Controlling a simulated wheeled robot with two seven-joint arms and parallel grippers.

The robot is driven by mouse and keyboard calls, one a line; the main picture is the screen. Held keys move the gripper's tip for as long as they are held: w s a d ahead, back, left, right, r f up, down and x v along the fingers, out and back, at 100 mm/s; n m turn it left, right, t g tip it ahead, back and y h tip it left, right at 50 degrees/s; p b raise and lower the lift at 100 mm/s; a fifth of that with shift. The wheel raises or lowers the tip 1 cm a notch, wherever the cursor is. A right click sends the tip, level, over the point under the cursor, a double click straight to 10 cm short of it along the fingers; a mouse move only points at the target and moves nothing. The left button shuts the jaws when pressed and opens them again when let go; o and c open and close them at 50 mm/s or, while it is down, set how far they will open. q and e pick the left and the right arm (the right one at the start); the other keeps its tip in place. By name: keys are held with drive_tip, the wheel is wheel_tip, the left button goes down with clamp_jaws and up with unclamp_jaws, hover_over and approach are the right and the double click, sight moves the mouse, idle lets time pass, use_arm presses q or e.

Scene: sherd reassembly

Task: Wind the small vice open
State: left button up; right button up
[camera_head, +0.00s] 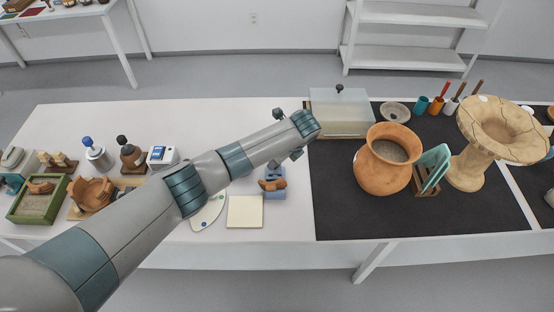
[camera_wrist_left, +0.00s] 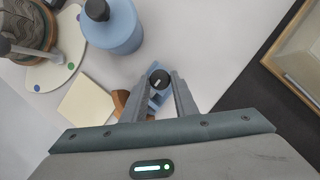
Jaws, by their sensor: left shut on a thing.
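The small blue vice (camera_head: 274,196) stands on the white table, just right of a cream pad. A brown sherd (camera_head: 273,184) sits at its top; the sherd also shows in the left wrist view (camera_wrist_left: 121,99). In that view a round black knob (camera_wrist_left: 159,79) with a white mark stands at the vice's end, and a blue part of the vice (camera_wrist_left: 154,100) shows below it. My left gripper (camera_wrist_left: 160,84) is shut on the knob, a finger on each side. In the head view my forearm and wrist hide part of the vice and the knob. My right gripper is not in view.
A blue bottle (camera_wrist_left: 112,28) with a black cap stands close to my left gripper. The cream pad (camera_head: 245,212) and a palette (camera_head: 207,217) lie left of the vice. A dark mat (camera_head: 335,215) to the right carries a clear-covered box (camera_head: 340,108) and a clay pot (camera_head: 383,172).

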use_arm(q)
drive_tip(key=shift+w+r, duration=0.1)
drive_tip(key=o, duration=1.1)
drive_tip(key=shift+c, duration=0.2)
drive_tip(key=b+v, duration=0.2)
drive_tip(key=v, duration=1.5)
drive_tip(key=shift+r, duration=0.2)
drive_tip(key=shift+f, duration=0.1)
